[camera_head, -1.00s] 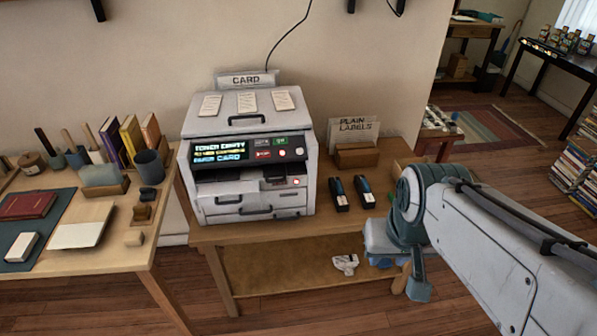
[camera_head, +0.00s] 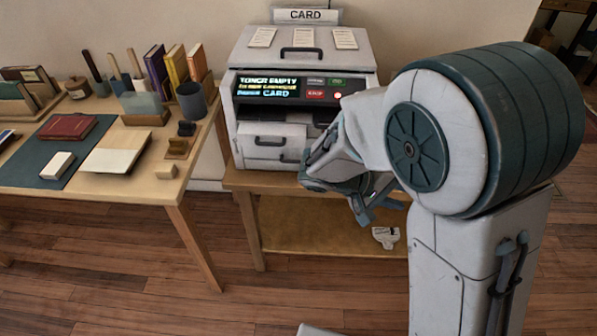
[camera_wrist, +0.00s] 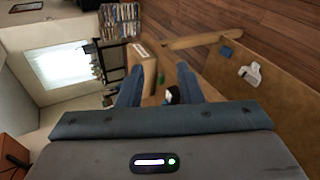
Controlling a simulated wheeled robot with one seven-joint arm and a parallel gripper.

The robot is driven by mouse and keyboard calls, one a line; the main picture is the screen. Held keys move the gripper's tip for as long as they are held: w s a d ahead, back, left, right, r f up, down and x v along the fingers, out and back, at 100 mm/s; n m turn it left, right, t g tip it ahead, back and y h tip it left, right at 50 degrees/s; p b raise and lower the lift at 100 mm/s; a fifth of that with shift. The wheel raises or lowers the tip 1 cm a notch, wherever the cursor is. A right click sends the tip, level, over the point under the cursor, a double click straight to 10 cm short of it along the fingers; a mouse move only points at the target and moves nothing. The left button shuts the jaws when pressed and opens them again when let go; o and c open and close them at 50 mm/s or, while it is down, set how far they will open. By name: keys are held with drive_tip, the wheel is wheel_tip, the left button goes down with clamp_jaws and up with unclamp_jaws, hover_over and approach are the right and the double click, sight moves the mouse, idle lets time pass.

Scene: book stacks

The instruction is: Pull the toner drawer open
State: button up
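The printer (camera_head: 300,52) stands on a wooden table, its screen (camera_head: 267,86) reading TONER EMPTY and CARD. Two front drawers with dark handles show on its left side, an upper drawer (camera_head: 256,133) and a lower drawer (camera_head: 254,153); both look shut. My arm hides the right part of the front, so I cannot tell which front is the toner drawer. My gripper (camera_wrist: 159,78) is open, its two fingers apart with nothing held. In the head view it is low in front of the printer's right side, partly hidden by my arm.
In the wrist view, a cardboard-coloured box (camera_wrist: 143,68) and a dark cartridge (camera_wrist: 172,96) lie beyond the fingers. A white item (camera_head: 385,237) lies on the lower shelf (camera_head: 310,225). A desk (camera_head: 90,176) with books and cups stands left of the printer.

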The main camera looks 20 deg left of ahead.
drive_tip(key=a+f+n+t+y+b, duration=0.25)
drive_tip(key=a+f+t, duration=0.25)
drive_tip(key=a, duration=0.5)
drive_tip(key=a+f+n+t+y+b, duration=0.25)
drive_tip(key=a+f+n+t, duration=0.2)
drive_tip(key=a, duration=0.45)
drive_tip(key=a+f+n+t+y+b, duration=0.1)
drive_tip(key=a+f+n+t+y, duration=0.2)
drive_tip(key=a+f+t, duration=0.5)
drive_tip(key=w+r, duration=0.1)
drive_tip(key=w, duration=0.3)
drive_tip(key=w+r+g, duration=0.1)
drive_tip(key=w+r, duration=0.1)
drive_tip(key=w, duration=0.3)
drive_tip(key=w+r+g, duration=0.1)
drive_tip(key=w+r, duration=0.1)
drive_tip(key=w, duration=0.2)
drive_tip(key=shift+w+r, duration=0.1)
drive_tip(key=shift+w, duration=0.15)
drive_tip(key=shift+s, duration=0.1)
clamp_jaws()
